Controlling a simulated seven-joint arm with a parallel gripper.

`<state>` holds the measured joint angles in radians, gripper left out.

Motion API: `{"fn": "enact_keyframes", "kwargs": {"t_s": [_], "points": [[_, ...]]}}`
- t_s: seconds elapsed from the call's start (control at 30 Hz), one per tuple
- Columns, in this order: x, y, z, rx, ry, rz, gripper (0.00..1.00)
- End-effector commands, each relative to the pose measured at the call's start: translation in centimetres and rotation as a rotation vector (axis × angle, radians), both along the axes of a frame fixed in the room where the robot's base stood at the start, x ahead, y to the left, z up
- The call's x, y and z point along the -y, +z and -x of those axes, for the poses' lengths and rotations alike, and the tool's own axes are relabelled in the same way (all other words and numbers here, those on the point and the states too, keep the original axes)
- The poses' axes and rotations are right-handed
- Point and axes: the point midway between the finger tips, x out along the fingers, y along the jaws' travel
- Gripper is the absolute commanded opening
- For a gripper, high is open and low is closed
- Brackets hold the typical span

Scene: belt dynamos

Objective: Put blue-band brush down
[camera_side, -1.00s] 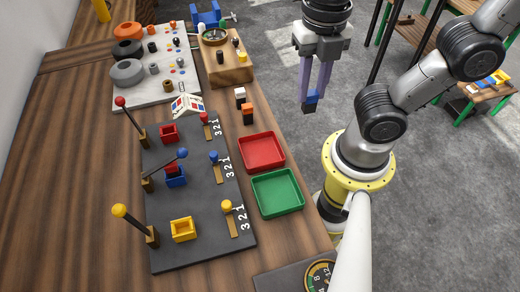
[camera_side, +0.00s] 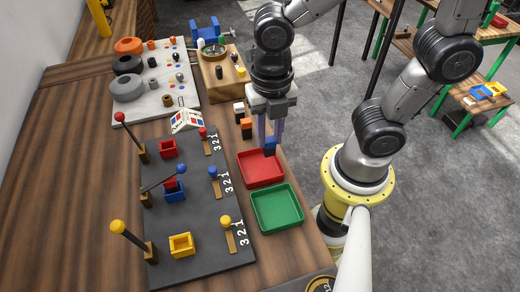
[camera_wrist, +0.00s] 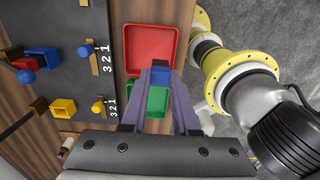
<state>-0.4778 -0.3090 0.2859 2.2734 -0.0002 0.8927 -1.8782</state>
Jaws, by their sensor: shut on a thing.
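My gripper (camera_side: 271,143) is shut on the blue-band brush (camera_side: 270,147), a small block with a blue part between the fingertips. In the side view it hangs over the right part of the red tray (camera_side: 245,174); the exact height above the tray is hard to tell. In the wrist view my gripper (camera_wrist: 160,72) holds the blue brush (camera_wrist: 160,76) near the edge between the red tray (camera_wrist: 150,45) and the green tray (camera_wrist: 157,101). The green tray (camera_side: 277,208) looks empty. The brush's lower end is mostly hidden.
Two similar blocks, one white-topped (camera_side: 239,107) and one orange-topped (camera_side: 246,124), stand left of my gripper. A dark board (camera_side: 205,240) with levers and coloured boxes lies left of the trays. A wooden block (camera_side: 222,75) stands behind. The table's right edge is close to the trays.

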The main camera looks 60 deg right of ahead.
Motion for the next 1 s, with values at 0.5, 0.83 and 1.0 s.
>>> {"fn": "enact_keyframes", "kwargs": {"t_s": [0.5,0.83,1.0], "points": [[-0.9,-5.1,-1.7,-0.002,0.000,0.001,0.00],[-0.9,-5.4,-1.7,0.001,0.000,-0.001,0.00],[-0.9,-5.7,-1.7,0.002,0.000,-0.001,0.34]]}}
